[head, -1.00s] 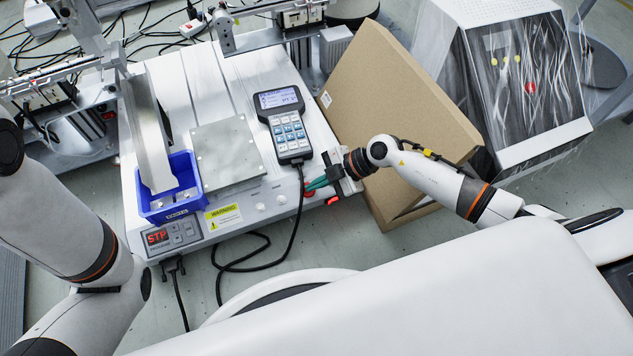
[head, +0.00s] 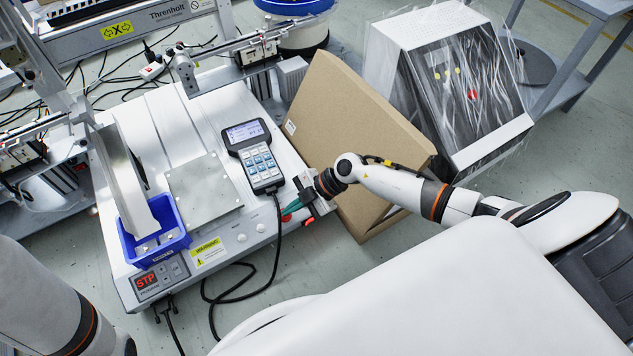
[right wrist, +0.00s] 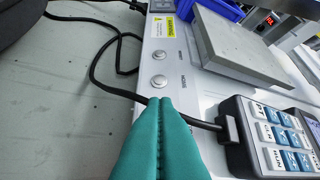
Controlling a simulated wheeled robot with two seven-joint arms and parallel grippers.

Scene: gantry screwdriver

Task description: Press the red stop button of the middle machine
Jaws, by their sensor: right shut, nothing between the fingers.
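The middle machine (head: 150,115) is a pale bench unit with a flat plate, a blue bin and a front panel. Its display (head: 146,281) reads STP in red. A red button (head: 309,222) shows at the front right corner, just below my right gripper (head: 290,208). The gripper's teal fingers are shut and empty, over the front edge to the left of that button. Contact cannot be told. In the right wrist view the shut fingers (right wrist: 160,140) cover part of the front panel, beside two white buttons (right wrist: 158,82); the red button is not visible there. My left gripper is out of view.
A handheld keypad (head: 255,155) lies on the machine near the gripper, its black cable (head: 277,240) hanging over the front. A cardboard box (head: 350,130) leans close on the right. A wrapped machine (head: 450,85) stands beyond. Open floor lies in front.

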